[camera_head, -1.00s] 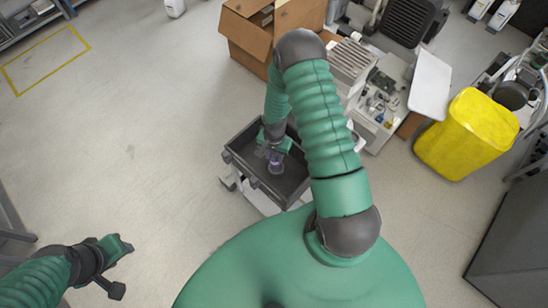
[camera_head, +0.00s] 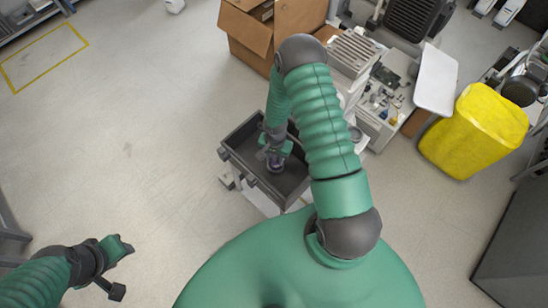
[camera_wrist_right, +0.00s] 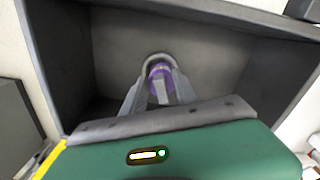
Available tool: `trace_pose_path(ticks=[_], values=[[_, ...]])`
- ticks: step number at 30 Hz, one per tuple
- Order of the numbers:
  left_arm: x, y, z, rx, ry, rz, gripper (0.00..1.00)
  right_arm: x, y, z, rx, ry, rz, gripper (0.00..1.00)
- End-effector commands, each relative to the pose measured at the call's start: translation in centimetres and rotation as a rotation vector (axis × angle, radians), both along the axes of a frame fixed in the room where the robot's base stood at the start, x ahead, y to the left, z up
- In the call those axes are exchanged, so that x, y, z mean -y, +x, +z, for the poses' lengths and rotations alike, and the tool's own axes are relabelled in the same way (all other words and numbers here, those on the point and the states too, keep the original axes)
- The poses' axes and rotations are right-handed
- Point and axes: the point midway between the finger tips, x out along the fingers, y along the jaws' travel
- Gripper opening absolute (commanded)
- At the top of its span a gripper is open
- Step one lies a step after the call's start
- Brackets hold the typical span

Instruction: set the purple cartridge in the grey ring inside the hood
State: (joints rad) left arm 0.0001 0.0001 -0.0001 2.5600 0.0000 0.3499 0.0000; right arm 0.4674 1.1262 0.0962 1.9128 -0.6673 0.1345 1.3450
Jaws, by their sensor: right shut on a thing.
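My right gripper (camera_wrist_right: 155,88) is shut on the purple cartridge (camera_wrist_right: 160,72), which stands between its fingertips. In the head view the right gripper (camera_head: 275,156) is down inside a dark open-topped bin (camera_head: 238,172). A grey curved edge surrounds the far side of the cartridge's top in the wrist view; I cannot tell whether it is the grey ring or part of the fingers. The cartridge's lower end is hidden, so its contact with the floor or a ring cannot be told. My left gripper (camera_head: 122,268) is empty over the floor at lower left; its jaw opening is unclear.
The bin's walls rise close around the right gripper. A cardboard box (camera_head: 247,28) stands behind it. A cluttered bench (camera_head: 378,125) and a yellow container (camera_head: 472,130) stand to the right. The floor (camera_head: 120,150) at left is clear.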

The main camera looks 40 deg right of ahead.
Motion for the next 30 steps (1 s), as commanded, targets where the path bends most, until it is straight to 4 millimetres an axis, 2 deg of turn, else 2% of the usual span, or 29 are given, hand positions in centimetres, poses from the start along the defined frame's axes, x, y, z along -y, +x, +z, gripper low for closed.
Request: trace_pose_path(ticks=[30], values=[[0.01,0.00,0.06,0.000,0.000,0.000,0.36,-0.47,-0.16,0.05,0.000,-0.001,0.001,0.00]])
